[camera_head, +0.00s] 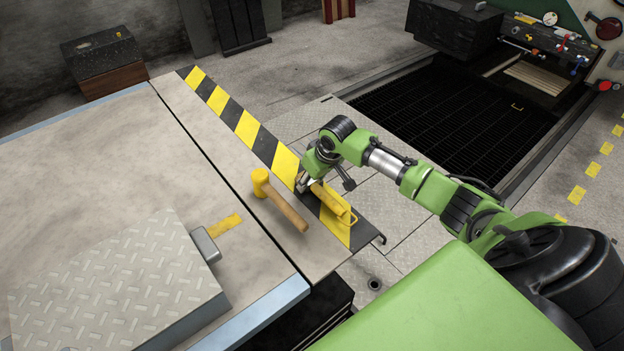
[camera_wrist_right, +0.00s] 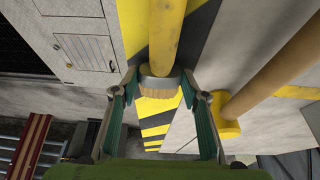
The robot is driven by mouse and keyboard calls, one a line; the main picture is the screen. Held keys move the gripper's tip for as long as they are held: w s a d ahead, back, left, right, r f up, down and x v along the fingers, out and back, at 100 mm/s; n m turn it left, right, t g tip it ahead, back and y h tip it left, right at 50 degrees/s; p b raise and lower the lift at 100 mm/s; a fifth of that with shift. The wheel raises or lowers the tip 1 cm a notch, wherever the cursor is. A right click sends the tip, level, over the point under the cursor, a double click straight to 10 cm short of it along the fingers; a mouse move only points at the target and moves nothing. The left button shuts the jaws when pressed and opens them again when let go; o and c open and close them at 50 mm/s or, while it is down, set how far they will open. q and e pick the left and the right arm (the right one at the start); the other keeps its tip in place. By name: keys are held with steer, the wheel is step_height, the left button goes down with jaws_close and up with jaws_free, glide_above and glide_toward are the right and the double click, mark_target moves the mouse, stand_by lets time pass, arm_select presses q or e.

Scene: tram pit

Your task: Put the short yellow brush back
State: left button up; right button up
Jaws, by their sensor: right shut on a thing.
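The short yellow brush (camera_head: 332,201) is at the striped edge of the bench, with a yellow loop at its far end from my gripper. My right gripper (camera_head: 306,184) is shut on it near its bristle end. In the right wrist view the brush's yellow handle (camera_wrist_right: 167,38) runs up between the fingers of my right gripper (camera_wrist_right: 160,84), with pale bristles towards the palm. I cannot tell whether the brush touches the bench or hangs just above it. My left gripper is not in view.
A mallet with a yellow head (camera_head: 261,182) and wooden handle lies just left of the brush; its handle also shows in the right wrist view (camera_wrist_right: 275,72). A tread-plate block (camera_head: 115,280) lies on the bench at lower left. A dark floor grate (camera_head: 450,115) is beyond my arm.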

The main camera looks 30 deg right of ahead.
mark_target(324, 195)
steer(key=shift+f, duration=0.25)
steer(key=shift+f, duration=0.15)
steer(key=o, duration=1.1)
steer(key=shift+o, duration=0.2)
steer(key=shift+f+b, duration=0.2)
steer(key=shift+b, duration=0.4)
steer(key=shift+f+b, duration=0.1)
steer(key=shift+b, duration=0.35)
steer(key=p+v, duration=0.1)
steer(key=v, duration=1.3)
steer(key=shift+s, duration=0.4)
